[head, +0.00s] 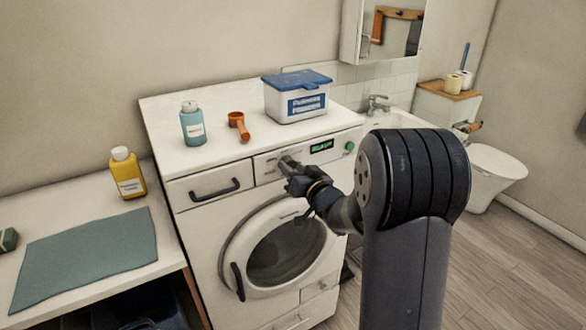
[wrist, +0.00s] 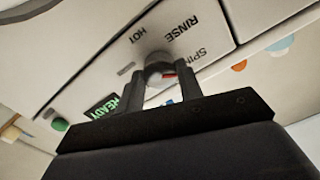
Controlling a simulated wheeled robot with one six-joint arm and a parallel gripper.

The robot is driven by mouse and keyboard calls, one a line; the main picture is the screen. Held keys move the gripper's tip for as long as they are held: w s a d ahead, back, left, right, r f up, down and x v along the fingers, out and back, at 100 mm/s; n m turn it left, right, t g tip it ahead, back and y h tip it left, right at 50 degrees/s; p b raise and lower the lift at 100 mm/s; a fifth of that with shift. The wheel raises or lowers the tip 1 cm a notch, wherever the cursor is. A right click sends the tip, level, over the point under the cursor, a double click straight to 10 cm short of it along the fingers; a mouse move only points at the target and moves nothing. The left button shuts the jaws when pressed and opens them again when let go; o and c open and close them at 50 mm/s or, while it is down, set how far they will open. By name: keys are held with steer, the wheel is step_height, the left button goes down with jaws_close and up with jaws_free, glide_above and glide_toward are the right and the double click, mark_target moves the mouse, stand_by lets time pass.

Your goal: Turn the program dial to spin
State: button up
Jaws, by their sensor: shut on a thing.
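The program dial (wrist: 158,62) is a round grey knob on the white washing machine's front panel (head: 262,168). My gripper (wrist: 159,80) is shut on it, one finger on each side. In the wrist view the printed words HOT, RINSE and SPIN run around the dial, tilted. A small red mark shows low on the dial, beside the right finger, on the side towards SPIN; the finger partly hides this area, so I cannot tell the exact setting. In the head view my gripper (head: 289,168) reaches the panel and mostly covers the dial. The display (wrist: 101,107) reads READY in green.
A green button (head: 350,147) sits right of the display. The drawer handle (head: 214,189) is left of the dial, and the round door (head: 285,250) is below. A blue bottle (head: 193,125), orange scoop (head: 239,126) and lidded tub (head: 297,101) stand on top.

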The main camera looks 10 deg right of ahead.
stand_by(0.3)
steer(key=o, duration=1)
steer(key=b+v, duration=0.2)
steer(key=v, duration=0.9)
steer(key=shift+w, duration=0.15)
steer(key=p+x, duration=0.2)
steer(key=x, duration=0.8)
steer(key=shift+w+a, duration=0.15)
steer(key=shift+w, duration=0.2)
